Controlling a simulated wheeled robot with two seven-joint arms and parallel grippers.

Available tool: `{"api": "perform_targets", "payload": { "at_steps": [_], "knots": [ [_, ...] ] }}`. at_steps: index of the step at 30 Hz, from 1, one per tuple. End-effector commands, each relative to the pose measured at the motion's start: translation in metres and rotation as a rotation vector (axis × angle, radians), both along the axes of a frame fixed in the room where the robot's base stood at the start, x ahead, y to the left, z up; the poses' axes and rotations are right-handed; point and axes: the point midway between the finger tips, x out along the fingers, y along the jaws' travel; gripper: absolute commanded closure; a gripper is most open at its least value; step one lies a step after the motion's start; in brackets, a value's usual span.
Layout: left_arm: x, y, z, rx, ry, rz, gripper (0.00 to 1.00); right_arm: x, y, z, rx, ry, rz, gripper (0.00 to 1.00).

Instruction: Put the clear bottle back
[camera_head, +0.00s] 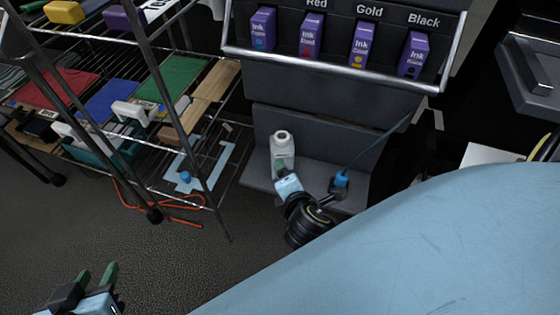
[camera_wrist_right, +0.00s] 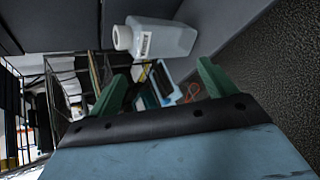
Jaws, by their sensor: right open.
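The clear bottle (camera_head: 282,152), whitish with a white neck, stands upright on the grey ledge (camera_head: 255,180) of the machine in the head view. My right gripper (camera_head: 283,172) is just in front of its lower part. In the right wrist view the bottle (camera_wrist_right: 165,40), with a small label, lies just past the fingertips. My right gripper's green fingers (camera_wrist_right: 162,70) are spread wide with nothing held between them; I cannot tell whether they touch the bottle. My left gripper (camera_head: 97,274) is at the bottom left of the head view, open and empty, above the floor.
A blue cap (camera_head: 341,180) with a thin tube sits on the ledge right of my right gripper. Above is a rack of purple ink boxes (camera_head: 361,45). A wire shelf (camera_head: 190,110) with coloured items stands left. Open floor (camera_head: 180,260) lies in front.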

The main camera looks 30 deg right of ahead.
Motion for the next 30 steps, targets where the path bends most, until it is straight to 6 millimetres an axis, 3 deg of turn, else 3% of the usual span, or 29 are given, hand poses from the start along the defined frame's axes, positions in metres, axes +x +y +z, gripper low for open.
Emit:
{"api": "perform_targets", "payload": {
  "at_steps": [3, 6, 12, 17, 28, 30],
  "knots": [
    [0.000, 0.000, 0.000, 0.000, 0.000, 0.000, 0.64, -0.012, 0.012, 0.025, 0.514, -0.088, -0.215, 0.17],
    [0.000, 0.000, 0.000, 0.000, 0.000, 0.000, 0.64, -0.021, 0.027, 0.048, 0.906, -0.127, -0.377, 0.17],
    [0.000, 0.000, 0.000, -0.001, 0.000, -0.001, 0.64, -0.035, 0.050, 0.089, 1.424, -0.124, -0.590, 0.17],
    [0.000, 0.000, 0.000, -0.001, -0.001, -0.001, 0.64, -0.039, 0.057, 0.100, 1.559, -0.107, -0.648, 0.17],
    [0.000, 0.000, 0.000, -0.001, -0.002, -0.001, 0.64, -0.039, 0.057, 0.101, 1.565, -0.105, -0.651, 0.17],
    [0.000, 0.000, 0.000, -0.001, -0.002, -0.001, 0.64, -0.039, 0.057, 0.100, 1.563, -0.106, -0.650, 0.23]
  ]
}}
